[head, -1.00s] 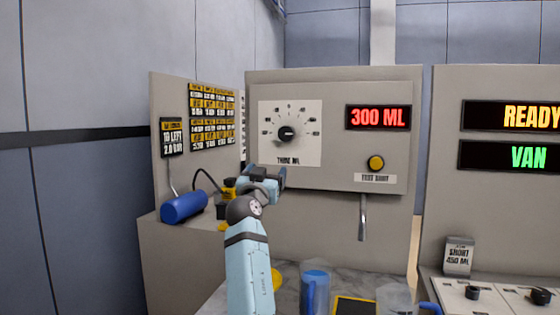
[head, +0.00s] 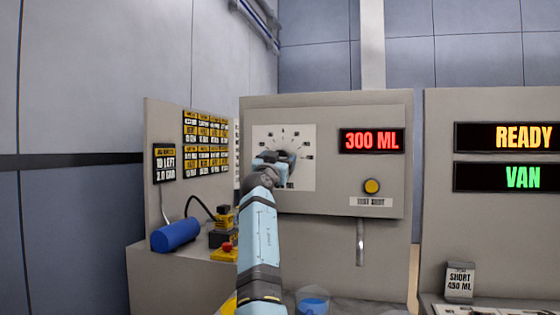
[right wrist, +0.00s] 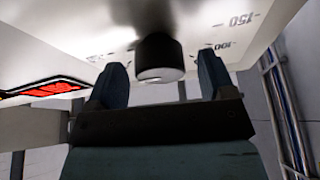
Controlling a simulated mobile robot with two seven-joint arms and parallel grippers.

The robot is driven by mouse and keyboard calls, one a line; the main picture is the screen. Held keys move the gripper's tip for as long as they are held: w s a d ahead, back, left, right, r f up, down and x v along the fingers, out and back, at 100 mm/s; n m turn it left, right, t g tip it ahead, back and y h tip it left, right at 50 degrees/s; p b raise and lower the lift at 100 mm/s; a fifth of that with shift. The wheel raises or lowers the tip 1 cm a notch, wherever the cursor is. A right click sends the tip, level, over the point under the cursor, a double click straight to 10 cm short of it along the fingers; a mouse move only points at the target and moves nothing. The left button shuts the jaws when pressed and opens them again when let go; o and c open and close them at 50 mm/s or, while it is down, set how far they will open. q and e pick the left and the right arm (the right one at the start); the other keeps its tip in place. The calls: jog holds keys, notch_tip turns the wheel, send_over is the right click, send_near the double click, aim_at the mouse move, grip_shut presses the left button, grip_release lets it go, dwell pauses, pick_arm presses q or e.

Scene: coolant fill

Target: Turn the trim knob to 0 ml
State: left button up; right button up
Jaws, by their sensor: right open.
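The trim knob (right wrist: 158,58) is a dark cylinder with a pale end face in the right wrist view. It sits between the two spread fingers of my right gripper (right wrist: 160,75), with a visible gap to each finger. In the head view my right gripper (head: 283,160) is in front of the white dial plate (head: 304,178) and hides the knob, so its pointer cannot be read. The wrist view shows dial marks including 150 and 100. The red display (head: 371,141) beside the dial reads 300 ML. My left gripper is not in view.
A yellow button (head: 371,186) sits below the display, with a metal spout (head: 360,242) underneath. A blue cup (head: 312,301) is at the bottom.

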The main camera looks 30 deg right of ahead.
jog(key=shift+w+d+r, duration=0.25)
jog(key=shift+w+d, duration=0.1)
jog(key=shift+d, duration=0.15)
jog(key=c, duration=0.9)
